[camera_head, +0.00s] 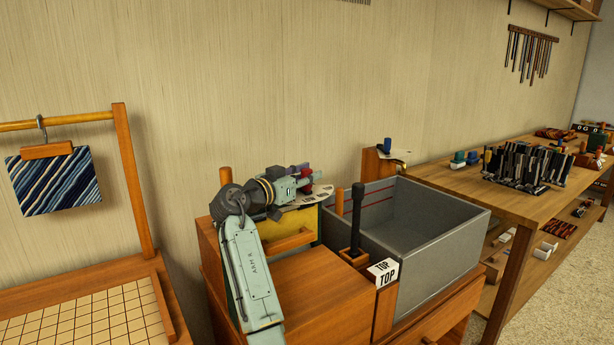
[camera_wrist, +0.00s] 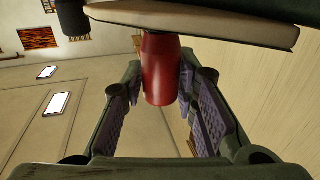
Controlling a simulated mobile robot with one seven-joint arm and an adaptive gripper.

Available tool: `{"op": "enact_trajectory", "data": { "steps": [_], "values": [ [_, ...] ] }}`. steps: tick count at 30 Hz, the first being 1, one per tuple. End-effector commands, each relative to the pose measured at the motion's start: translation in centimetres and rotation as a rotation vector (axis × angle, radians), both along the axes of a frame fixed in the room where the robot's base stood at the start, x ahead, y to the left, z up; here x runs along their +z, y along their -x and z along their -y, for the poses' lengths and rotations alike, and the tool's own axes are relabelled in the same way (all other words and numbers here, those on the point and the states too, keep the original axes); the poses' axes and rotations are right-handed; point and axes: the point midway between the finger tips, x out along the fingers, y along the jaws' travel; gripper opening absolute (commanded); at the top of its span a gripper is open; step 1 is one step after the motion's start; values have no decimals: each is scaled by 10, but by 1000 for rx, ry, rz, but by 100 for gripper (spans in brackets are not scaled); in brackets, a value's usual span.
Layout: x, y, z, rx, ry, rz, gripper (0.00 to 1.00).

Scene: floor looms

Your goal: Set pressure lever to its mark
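A red, rounded peg-like knob (camera_wrist: 161,72) stands between the two fingers of my gripper (camera_wrist: 160,85) in the wrist view. The fingers are spread apart with purple pads close to both sides of the knob; whether they press on it cannot be told. In the head view my gripper (camera_head: 306,180) is at the back left of the grey bin, beside a small white lettered plate (camera_head: 316,196). Which handle is the pressure lever, and its mark, cannot be made out for certain.
A black-knobbed upright post (camera_head: 357,205) stands just right of my arm, by a white "TOP" label (camera_head: 384,272). The grey bin (camera_head: 440,245) is empty. A blue-topped knob (camera_head: 387,145) sits on a wooden post behind it. A workbench (camera_head: 505,203) holds several small items.

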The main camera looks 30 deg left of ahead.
Motion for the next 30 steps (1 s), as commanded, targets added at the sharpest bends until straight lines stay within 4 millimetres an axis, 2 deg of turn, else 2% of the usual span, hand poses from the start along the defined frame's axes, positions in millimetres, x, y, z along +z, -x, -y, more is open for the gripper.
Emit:
{"op": "enact_trajectory", "data": {
  "steps": [6,17,20,30],
  "values": [
    [0,0,0,1,0,0,44],
    [-1,5,-2,2,1,0,44],
    [-1,17,-5,2,0,1,44],
    [-1,86,-20,3,0,0,44]
  ]
}}
